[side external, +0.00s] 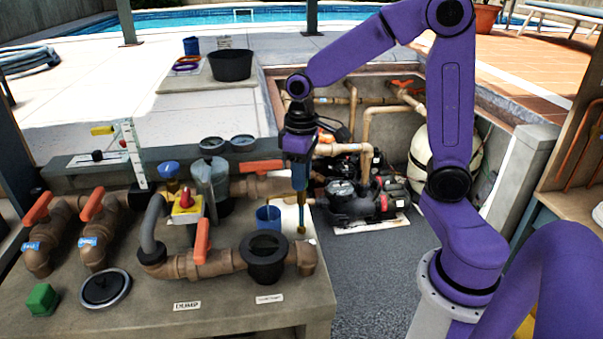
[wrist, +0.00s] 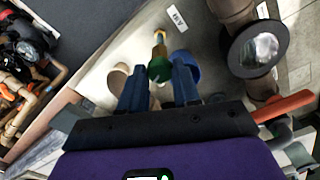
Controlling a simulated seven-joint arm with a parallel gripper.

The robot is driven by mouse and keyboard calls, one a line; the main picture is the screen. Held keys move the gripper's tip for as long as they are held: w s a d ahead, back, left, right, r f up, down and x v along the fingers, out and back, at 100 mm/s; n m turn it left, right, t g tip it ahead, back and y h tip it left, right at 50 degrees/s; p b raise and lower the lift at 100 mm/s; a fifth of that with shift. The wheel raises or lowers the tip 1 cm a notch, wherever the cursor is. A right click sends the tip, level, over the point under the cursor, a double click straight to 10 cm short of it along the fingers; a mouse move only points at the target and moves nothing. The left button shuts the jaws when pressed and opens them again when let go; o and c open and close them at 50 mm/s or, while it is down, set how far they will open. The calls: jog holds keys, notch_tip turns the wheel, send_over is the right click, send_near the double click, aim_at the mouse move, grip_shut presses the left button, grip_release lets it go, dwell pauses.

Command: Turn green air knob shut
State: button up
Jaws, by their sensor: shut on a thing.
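The green air knob (wrist: 159,69) sits between the two blue fingers of my gripper (wrist: 158,76) in the wrist view. My gripper is shut on it. A brass stem (wrist: 159,43) extends from the knob, and a white label (wrist: 177,18) lies near it. In the side external view my gripper (side external: 300,183) points down above the right edge of the bench, with the brass stem (side external: 301,214) below its fingertips. The fingers hide the knob there. I cannot tell how far the knob is turned.
A blue cup (side external: 268,219) stands close left of the stem. A black open pot (side external: 264,262) and an orange-handled valve (side external: 202,242) are in front of it. A grey-lidded canister (side external: 211,178) and pipes crowd the left. The pit with a black pump (side external: 355,203) lies right and behind.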

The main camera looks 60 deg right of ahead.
jog(key=m, duration=0.5)
jog(key=shift+m, duration=0.3)
jog(key=m, duration=1)
jog(key=shift+m, duration=0.4)
jog(key=m, duration=0.4)
jog(key=shift+m, duration=0.4)
jog(key=o, duration=1.1)
jog(key=shift+c, duration=0.2)
jog(key=shift+r, duration=0.1)
notch_tip(320, 180, up, 17)
jog(key=shift+r, duration=0.15)
